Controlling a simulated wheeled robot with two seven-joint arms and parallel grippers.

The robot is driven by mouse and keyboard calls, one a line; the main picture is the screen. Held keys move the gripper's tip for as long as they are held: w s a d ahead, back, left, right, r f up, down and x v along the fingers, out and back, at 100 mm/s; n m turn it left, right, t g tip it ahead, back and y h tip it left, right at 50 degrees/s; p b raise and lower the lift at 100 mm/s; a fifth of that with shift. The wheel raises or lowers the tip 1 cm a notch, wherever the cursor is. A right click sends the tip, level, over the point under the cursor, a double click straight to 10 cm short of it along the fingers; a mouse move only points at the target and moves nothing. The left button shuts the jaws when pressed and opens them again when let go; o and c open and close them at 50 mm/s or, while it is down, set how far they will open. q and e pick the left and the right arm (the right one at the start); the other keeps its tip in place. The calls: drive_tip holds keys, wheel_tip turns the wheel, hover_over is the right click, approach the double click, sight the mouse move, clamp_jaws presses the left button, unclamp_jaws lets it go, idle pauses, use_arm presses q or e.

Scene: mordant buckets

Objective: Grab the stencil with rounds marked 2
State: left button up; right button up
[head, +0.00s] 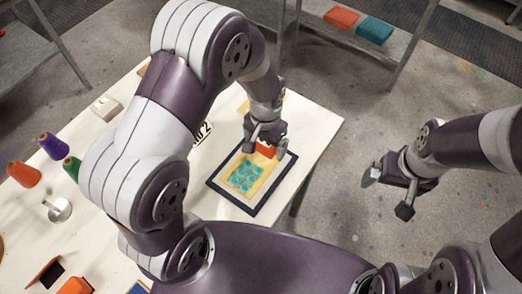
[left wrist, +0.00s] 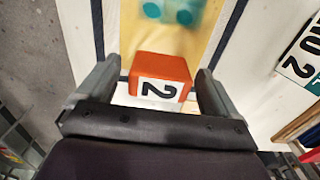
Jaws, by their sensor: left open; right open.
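The stencil (head: 258,163) is a yellowish sheet with teal rounds, lying inside a dark-framed panel (head: 217,184) on the table. An orange block (head: 265,149) sits at its far end. In the left wrist view the block (left wrist: 163,67) carries a white label with a black 2, and part of the stencil (left wrist: 187,42) shows beyond it. My left gripper (head: 268,144) is open over the block, with one finger on each side and small gaps visible. My right gripper (head: 387,196) is open and empty, off the table at the right.
A sign ending in 2 (head: 203,133) stands close by my left arm. Orange, purple and green cones (head: 53,146) are at the table's left. A shelf behind holds red (head: 342,17) and teal (head: 374,30) items. Floor right of the table is clear.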

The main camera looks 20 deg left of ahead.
use_arm(q)
drive_tip(key=c, duration=1)
drive_tip(key=shift+c, duration=0.2)
drive_tip(key=shift+r, duration=0.1)
